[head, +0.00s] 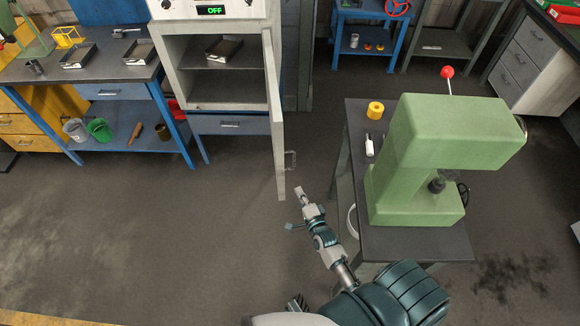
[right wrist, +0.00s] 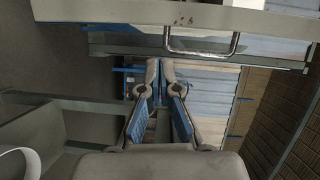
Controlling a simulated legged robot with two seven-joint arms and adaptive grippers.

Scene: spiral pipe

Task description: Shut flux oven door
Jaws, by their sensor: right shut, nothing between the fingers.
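The flux oven (head: 215,85) is a pale cabinet with a green "OFF" display, at the upper left of the head view. Its door (head: 272,115) stands wide open, nearly edge-on, swung out toward me from the oven's right side. The door's metal handle (head: 291,160) is on its right-hand face near the free end. My right gripper (head: 301,193) is shut and empty, just right of the door's near end and apart from the handle in the picture. In the right wrist view its fingertips (right wrist: 160,66) point toward the door and handle (right wrist: 202,47).
A green press (head: 420,150) stands on a dark table (head: 415,245) to the right of my right arm. A blue workbench (head: 110,70) with trays is at the left. A dark tray (head: 224,48) sits inside the oven. Floor left of the door is clear.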

